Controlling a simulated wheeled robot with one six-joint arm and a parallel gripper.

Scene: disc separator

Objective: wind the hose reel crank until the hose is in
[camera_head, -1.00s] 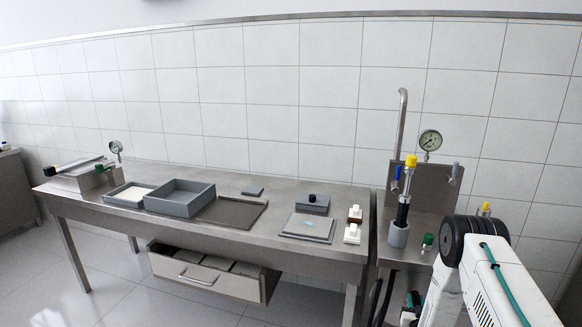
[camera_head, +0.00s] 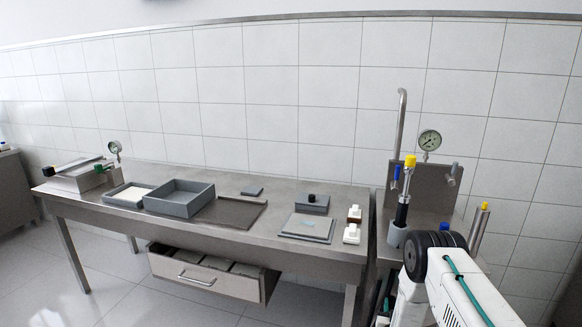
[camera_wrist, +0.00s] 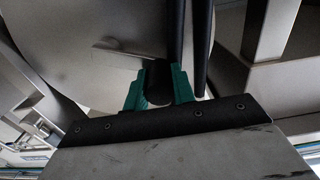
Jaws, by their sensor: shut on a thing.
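In the wrist view, the two teal fingers of my gripper (camera_wrist: 159,78) are closed around a dark, rounded handle (camera_wrist: 158,92), which looks like the crank's grip. A flat grey bar (camera_wrist: 118,55), perhaps the crank arm, lies just behind the fingers. A large grey round plate (camera_wrist: 75,40), apparently the side of the hose reel, fills the upper left. Black hose-like lengths (camera_wrist: 203,45) run down beside the fingers on the right. In the head view my gripper and the reel are hidden behind my arm and below the frame. How much hose is out cannot be told.
A steel stand with a backplate (camera_head: 425,185) and gauge (camera_head: 429,140) is at the right. A yellow-topped nozzle (camera_head: 404,195) stands in a grey holder (camera_head: 396,236). A steel table (camera_head: 240,230) with trays and an open drawer (camera_head: 205,276) is to the left.

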